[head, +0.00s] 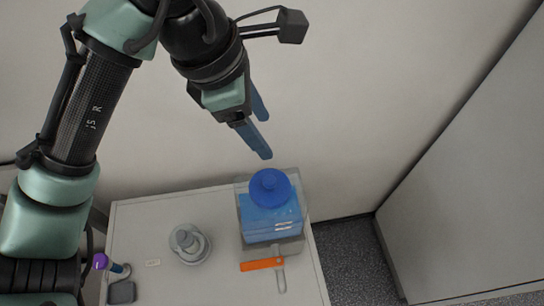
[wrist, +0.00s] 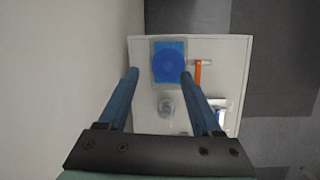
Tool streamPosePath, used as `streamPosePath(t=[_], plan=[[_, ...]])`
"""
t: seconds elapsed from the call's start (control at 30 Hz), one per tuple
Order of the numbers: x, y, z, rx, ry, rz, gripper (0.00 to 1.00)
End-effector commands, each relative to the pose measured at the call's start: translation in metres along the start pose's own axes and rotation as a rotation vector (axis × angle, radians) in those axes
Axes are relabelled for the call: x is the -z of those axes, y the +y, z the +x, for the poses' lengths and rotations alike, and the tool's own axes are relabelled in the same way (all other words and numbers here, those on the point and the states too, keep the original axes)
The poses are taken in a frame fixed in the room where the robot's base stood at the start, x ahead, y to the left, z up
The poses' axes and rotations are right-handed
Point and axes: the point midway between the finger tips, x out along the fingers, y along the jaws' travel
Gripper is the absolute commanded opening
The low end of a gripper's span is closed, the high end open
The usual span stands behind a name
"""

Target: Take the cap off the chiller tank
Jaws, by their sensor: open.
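The chiller tank (head: 271,222) is a clear box with blue liquid, standing on the right part of a white table. Its round blue cap (head: 270,186) sits on top of the tank. In the wrist view the cap (wrist: 168,66) hides much of the tank (wrist: 158,44) and shows between and beyond my fingertips. My gripper (head: 262,136) has blue fingers and is above the tank, apart from the cap. In the wrist view my gripper (wrist: 160,80) is open, with nothing between its fingers.
An orange-handled tool (head: 262,264) lies in front of the tank. A grey round-based fitting (head: 188,243) stands left of it. A purple-topped item (head: 101,262) and a dark block (head: 121,292) are at the table's left. A wall runs close behind the white table (head: 150,215).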

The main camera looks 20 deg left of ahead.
Motion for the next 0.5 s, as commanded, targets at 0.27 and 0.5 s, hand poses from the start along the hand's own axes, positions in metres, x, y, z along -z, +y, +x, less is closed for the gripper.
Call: streamPosePath(t=[0.27, 0.5], plan=[[0.023, -0.014, 0.017, 0.078, 0.048, -0.126, 0.66], [0.025, -0.017, 0.059, 0.074, 0.046, -0.123, 0.66]])
